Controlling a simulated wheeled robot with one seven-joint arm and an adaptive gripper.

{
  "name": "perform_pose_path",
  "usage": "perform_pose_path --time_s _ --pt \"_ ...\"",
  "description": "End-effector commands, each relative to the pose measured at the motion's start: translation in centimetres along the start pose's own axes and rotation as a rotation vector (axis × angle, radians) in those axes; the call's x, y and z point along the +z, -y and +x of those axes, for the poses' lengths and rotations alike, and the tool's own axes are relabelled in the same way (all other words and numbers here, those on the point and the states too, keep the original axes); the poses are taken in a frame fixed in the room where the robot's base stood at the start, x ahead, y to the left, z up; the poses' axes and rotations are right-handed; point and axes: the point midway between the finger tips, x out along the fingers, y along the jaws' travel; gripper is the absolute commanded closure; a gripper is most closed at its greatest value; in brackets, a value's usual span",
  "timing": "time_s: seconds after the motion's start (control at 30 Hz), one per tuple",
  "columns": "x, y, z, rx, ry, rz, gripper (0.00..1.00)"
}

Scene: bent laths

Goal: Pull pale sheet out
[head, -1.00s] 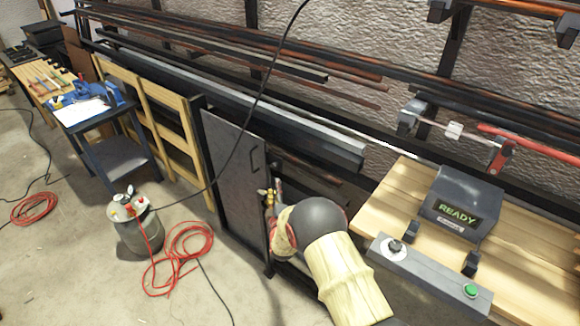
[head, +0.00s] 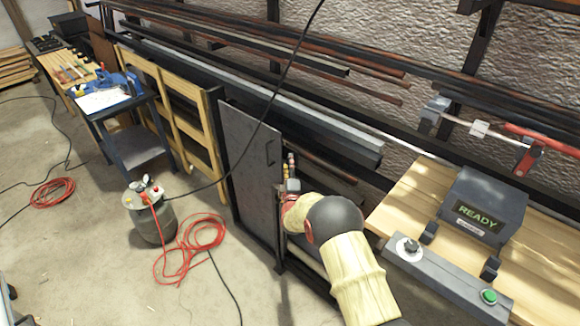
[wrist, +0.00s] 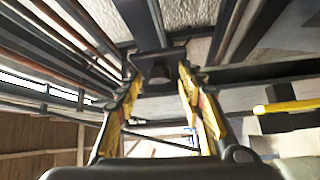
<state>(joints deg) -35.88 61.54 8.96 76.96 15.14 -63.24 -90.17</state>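My gripper (head: 291,187) reaches toward the rack, just right of a dark grey upright panel (head: 246,160) with a small handle. In the wrist view my gripper (wrist: 158,80) has its two yellow fingers spread apart. A dark bracket-like part shows between and beyond the fingertips; I cannot tell whether they touch it. I cannot clearly make out a pale sheet in the rack. A pale strip (head: 310,256) shows low in the rack below my gripper, partly hidden by my arm. A white sheet (head: 103,101) lies on the blue cart at the left.
A wooden bench (head: 412,200) with a dark box (head: 483,206) reading READY stands close on the right. Long bars (head: 250,92) lie above the rack. A grey canister (head: 150,215) and a red hose (head: 190,250) are on the floor at left. A black cable hangs across.

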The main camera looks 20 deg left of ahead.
Motion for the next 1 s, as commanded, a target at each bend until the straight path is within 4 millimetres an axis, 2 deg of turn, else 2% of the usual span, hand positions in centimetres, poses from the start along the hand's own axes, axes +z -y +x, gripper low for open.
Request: perform_pose_path --time_s 0.17,0.83,1.0 --pt "-0.02 -0.05 0.02 0.000 0.000 0.000 0.61" --pt "-0.02 0.01 -0.02 -0.001 0.000 0.001 0.99" --pt "-0.02 0.04 -0.03 -0.001 0.000 0.000 1.00"
